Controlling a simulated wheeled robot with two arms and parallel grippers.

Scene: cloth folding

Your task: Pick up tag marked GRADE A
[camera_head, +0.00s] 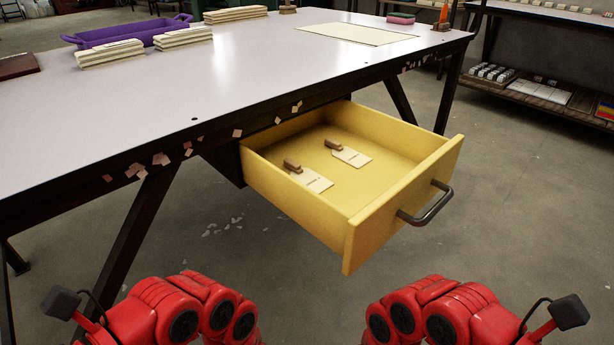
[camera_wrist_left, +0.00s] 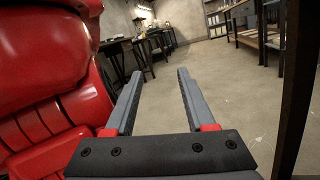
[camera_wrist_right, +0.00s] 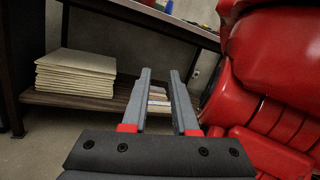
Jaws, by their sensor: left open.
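Two cream tags lie flat in an open yellow drawer (camera_head: 375,215) under the table. Each has a small brown block at one end. One tag (camera_head: 313,181) is nearer the left; the other tag (camera_head: 352,157) is farther back and right. Their print is too small to read in the head view. My left gripper (camera_wrist_left: 158,78) is open and empty, pointing across the floor. My right gripper (camera_wrist_right: 160,76) is open and empty, facing a low shelf. Both grippers are away from the drawer and hidden in the head view, where only my red arms show.
The drawer has a dark handle (camera_head: 427,204) on its front. The table top (camera_head: 240,75) holds a purple tray (camera_head: 130,31), stacks of boards (camera_head: 183,36) and a flat sheet (camera_head: 358,34). A dark table leg (camera_head: 135,225) stands left of the drawer. Floor right of the drawer is clear.

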